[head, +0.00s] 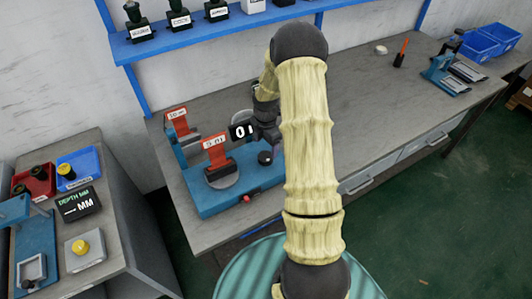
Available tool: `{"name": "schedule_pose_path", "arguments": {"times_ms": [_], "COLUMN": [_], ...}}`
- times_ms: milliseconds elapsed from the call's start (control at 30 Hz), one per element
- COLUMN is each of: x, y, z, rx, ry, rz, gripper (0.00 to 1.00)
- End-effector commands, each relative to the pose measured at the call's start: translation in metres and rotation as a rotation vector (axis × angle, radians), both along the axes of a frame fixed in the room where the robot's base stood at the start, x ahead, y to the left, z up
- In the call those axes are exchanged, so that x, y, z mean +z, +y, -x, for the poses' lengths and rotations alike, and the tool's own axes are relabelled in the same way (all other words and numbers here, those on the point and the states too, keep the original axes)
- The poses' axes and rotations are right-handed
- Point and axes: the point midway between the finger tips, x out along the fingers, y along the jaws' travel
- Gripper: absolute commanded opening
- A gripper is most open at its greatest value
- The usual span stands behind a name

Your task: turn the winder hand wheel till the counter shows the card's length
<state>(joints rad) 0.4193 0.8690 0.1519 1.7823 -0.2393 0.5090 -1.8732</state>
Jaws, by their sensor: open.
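The winder (225,205) is a blue-based machine on the bench, left of my arm. Its counter (242,131) is a black box with white digits starting with 0; the rest is hidden behind my gripper. A red card holder (214,150) on the winder bears a white card that seems to read 3.0, its end unclear. A black round knob (264,158) sits at the winder's right side; I cannot tell if it belongs to the hand wheel. My gripper (266,130) is dark, open and partly hidden by my arm, close beside the counter and above the knob.
Another red card holder (177,118) stands behind, its card seeming to read 10 m. A blue shelf (180,42) with labelled parts hangs above. A side cabinet (110,225) at left holds trays and a depth display. The bench (355,90) right of my arm is mostly clear.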

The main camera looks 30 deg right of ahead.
Motion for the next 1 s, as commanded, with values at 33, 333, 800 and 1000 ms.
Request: {"name": "schedule_pose_path", "arguments": {"times_ms": [33, 333, 800, 1000], "x": [-0.009, -0.051, -0.061, -0.061], "y": [0.000, 0.000, 0.000, 0.000], "z": [0.001, 0.000, 0.000, 0.000], "rx": [0.000, 0.001, 0.000, 0.000], "ry": [0.003, 0.001, -0.001, -0.001], "rz": [-0.001, 0.000, 0.001, 0.001], "gripper": [0.76, 0.76, 0.64, 0.31]}}
